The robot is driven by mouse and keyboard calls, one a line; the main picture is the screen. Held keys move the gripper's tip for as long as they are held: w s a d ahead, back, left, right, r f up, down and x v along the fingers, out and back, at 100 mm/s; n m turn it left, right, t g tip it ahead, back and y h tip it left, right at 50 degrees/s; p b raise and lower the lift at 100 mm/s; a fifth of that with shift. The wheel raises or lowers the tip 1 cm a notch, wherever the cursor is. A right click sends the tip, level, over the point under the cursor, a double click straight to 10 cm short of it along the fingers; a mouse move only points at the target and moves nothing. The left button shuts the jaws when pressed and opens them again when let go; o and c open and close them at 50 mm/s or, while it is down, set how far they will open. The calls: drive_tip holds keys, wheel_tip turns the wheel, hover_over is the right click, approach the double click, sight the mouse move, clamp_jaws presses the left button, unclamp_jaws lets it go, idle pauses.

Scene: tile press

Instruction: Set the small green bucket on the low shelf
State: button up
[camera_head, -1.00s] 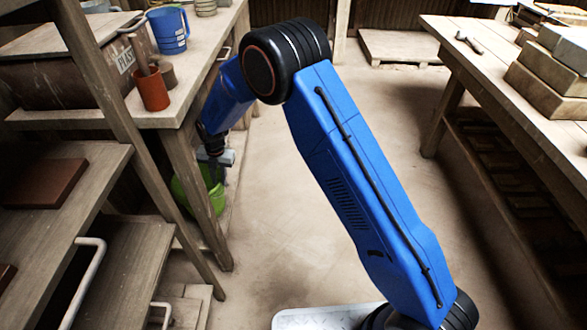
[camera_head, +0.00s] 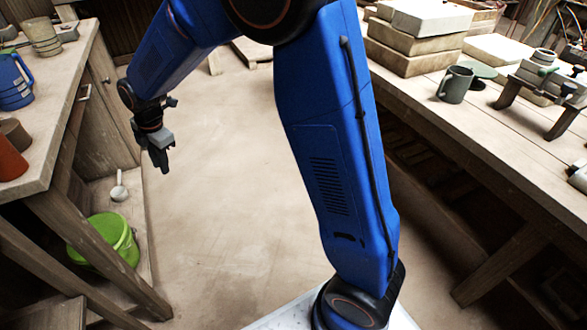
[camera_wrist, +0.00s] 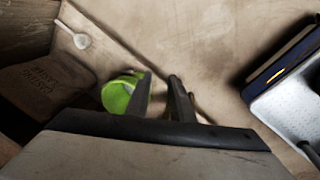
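The small green bucket (camera_head: 108,240) sits on the low shelf (camera_head: 100,193) under the left-hand table, partly behind a table leg. It looks upright. My gripper (camera_head: 160,165) is above the floor, up and to the right of the bucket and apart from it. In the wrist view the green bucket (camera_wrist: 116,97) shows beyond the left finger, which covers part of it. My gripper's fingers (camera_wrist: 160,88) stand apart there with only floor between them, so it is open and empty.
A white ladle (camera_head: 119,188) lies on the low shelf behind the bucket. A blue jug (camera_head: 14,82) stands on the left table. The right table carries stacked slabs (camera_head: 415,45) and a grey mug (camera_head: 456,84).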

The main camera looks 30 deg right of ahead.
drive_tip(key=s+d+r+m+t, duration=0.1)
drive_tip(key=s+d+r+m, duration=0.5)
drive_tip(key=d, duration=0.3)
drive_tip(key=s+d+r+m+t, duration=0.1)
drive_tip(key=s+d+r+m, duration=0.3)
drive_tip(key=s+d+r, duration=0.5)
drive_tip(key=s+d+f+m, duration=0.1)
drive_tip(key=s+d+m, duration=0.5)
drive_tip(key=s, duration=0.4)
drive_tip(key=s+d+f+m+t+h, duration=0.1)
drive_tip(key=s+d+m, duration=0.6)
drive_tip(key=s, duration=0.3)
drive_tip(key=shift+s+d+f+h, duration=0.2)
drive_tip(key=shift+s+f+h, duration=0.1)
drive_tip(key=shift+s+f, duration=0.1)
